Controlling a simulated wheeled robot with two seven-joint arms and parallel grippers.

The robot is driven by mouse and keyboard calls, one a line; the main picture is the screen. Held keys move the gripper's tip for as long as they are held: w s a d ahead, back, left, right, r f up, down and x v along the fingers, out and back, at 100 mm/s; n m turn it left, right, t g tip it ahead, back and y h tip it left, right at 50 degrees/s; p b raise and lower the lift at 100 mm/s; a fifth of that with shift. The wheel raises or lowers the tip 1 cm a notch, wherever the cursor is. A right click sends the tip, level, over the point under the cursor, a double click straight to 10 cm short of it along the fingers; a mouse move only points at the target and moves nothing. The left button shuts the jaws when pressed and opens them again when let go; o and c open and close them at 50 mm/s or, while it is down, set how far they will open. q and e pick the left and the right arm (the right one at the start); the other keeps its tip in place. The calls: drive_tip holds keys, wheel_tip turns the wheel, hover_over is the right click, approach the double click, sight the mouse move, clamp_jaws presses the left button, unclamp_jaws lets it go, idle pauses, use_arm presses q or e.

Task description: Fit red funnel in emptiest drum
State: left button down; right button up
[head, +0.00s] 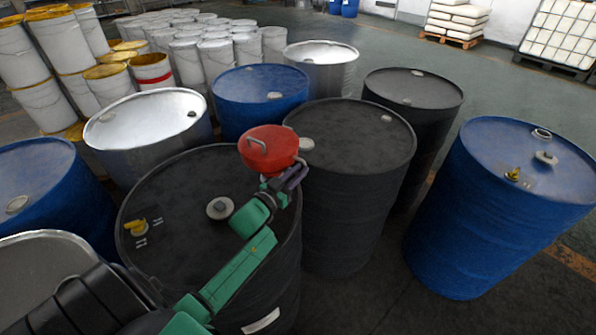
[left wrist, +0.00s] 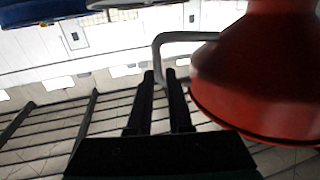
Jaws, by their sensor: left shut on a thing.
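The red funnel (head: 272,149) is in the air in front of the middle black drum (head: 345,215), to the right of the front black drum's cap. My left gripper (head: 290,177) is shut on the funnel's grey handle. In the left wrist view the gripper's fingers (left wrist: 158,100) close around the handle, and the funnel (left wrist: 265,75) fills the right side. The blue drum (head: 480,225) at right has a bung hole in its top and a yellow fitting. The front black drum (head: 270,260) also has a yellow fitting. Fill levels cannot be read. My right gripper is not in view.
Another blue drum (head: 260,100), a rear black drum (head: 425,105) and steel drums (head: 155,150) crowd round. White pails (head: 80,95) are stacked at the back left. Bare floor (head: 430,50) lies at the back, and a narrow gap separates the right blue drum from the black ones.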

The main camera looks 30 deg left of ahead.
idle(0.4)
use_arm(q)
drive_tip(key=shift+f+b, duration=0.85)
drive_tip(key=shift+f, duration=0.15)
drive_tip(key=c, duration=0.8)
unclamp_jaws()
drive_tip(key=shift+o, duration=0.2)
drive_tip(key=shift+f, duration=0.15)
